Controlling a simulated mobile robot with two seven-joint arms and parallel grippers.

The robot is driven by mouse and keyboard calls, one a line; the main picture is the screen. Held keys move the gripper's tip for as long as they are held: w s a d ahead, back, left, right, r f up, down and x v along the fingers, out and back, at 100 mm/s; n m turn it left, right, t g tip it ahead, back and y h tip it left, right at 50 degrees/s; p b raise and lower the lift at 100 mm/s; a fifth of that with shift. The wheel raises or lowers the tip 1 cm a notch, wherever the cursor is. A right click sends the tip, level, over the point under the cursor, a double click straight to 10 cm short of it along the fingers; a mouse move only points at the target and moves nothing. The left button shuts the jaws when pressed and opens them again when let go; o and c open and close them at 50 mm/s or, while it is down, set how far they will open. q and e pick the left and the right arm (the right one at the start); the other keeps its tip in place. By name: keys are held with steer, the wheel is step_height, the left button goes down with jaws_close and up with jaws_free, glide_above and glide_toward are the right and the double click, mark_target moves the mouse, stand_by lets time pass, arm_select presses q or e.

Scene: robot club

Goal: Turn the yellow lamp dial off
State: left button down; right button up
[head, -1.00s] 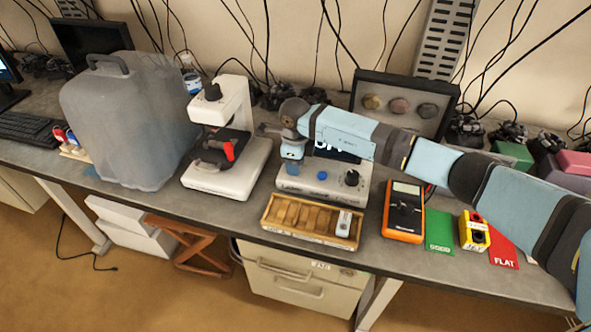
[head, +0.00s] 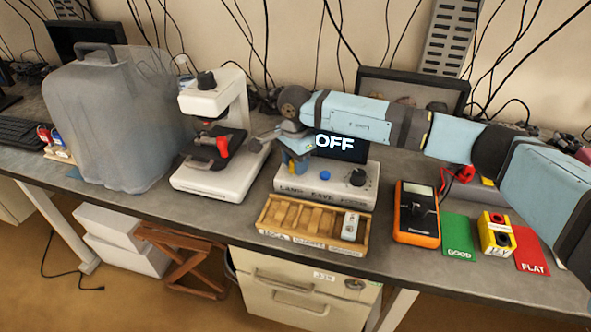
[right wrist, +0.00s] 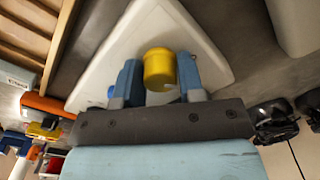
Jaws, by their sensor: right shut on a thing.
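The yellow lamp dial (right wrist: 158,68) shows in the right wrist view, between the two blue fingers of my right gripper (right wrist: 159,82), which is shut on it. In the head view my right gripper (head: 297,165) points down at the left part of the white lamp unit (head: 330,188) and hides the dial. The unit's screen (head: 342,147) reads OFF. A blue button (head: 324,175) and a black knob (head: 357,177) are to the right of the gripper on the unit's front. My left gripper is not in view.
A white microscope (head: 222,180) stands close to the left of the unit. A wooden tray (head: 275,222) lies in front. An orange multimeter (head: 416,212), a green card (head: 458,240) and a yellow box (head: 496,232) are to the right. A large translucent container (head: 115,130) stands left.

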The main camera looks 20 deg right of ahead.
steer(key=shift+f+n+b, duration=0.1)
steer(key=shift+n+b, duration=0.35)
steer(key=shift+n, duration=0.25)
steer(key=shift+n+b, duration=0.35)
steer(key=shift+n, duration=0.25)
steer(key=o, duration=0.9)
step_height(320, 180, up, 14)
steer(key=shift+r, duration=0.1)
